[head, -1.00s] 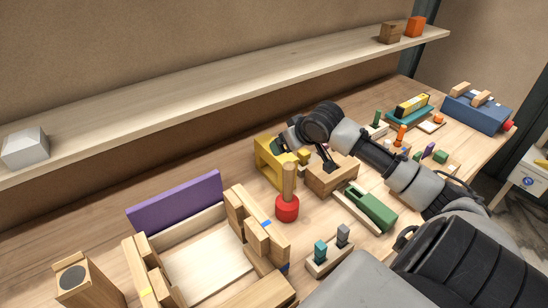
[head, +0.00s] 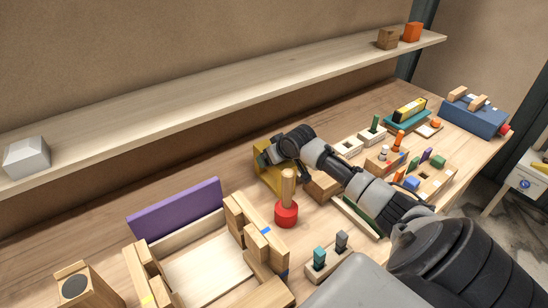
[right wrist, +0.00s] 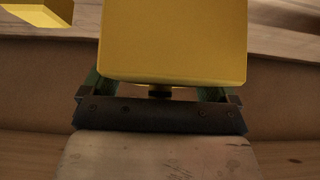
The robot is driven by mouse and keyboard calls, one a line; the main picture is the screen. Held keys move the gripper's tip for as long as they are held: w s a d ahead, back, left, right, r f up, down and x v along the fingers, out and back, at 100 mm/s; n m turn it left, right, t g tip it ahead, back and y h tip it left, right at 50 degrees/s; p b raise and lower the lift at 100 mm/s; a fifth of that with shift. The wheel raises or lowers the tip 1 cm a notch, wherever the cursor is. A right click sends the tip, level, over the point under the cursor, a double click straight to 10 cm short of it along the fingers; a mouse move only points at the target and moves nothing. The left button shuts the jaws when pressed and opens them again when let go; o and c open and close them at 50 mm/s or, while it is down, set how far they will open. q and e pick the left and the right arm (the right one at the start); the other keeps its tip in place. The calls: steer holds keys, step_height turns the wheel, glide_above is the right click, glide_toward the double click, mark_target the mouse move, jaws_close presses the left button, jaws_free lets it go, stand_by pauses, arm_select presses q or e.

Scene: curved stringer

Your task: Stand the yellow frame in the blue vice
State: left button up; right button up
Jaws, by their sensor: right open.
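The yellow frame (head: 277,180) stands on the bench beside the red mallet, partly hidden by my right arm and gripper. My right gripper (head: 266,158) is at the frame's upper part. In the right wrist view, a yellow bar of the frame (right wrist: 172,40) fills the space ahead of the open fingers (right wrist: 160,88), which show at its two sides; I cannot tell whether they touch it. The blue vice (head: 470,118), with wooden jaw pieces on top and a red knob, stands at the far right of the bench. My left gripper is not in view.
A red mallet (head: 286,213) with an upright wooden handle stands close in front of the frame. A wooden block (head: 322,187) is beside the frame, under my arm. Several small fixtures fill the bench toward the vice. A long shelf (head: 230,92) runs above the back.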

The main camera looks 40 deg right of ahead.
steer(key=shift+w+f, duration=0.1)
steer(key=c, duration=1.6)
steer(key=shift+r, duration=0.2)
jaws_close()
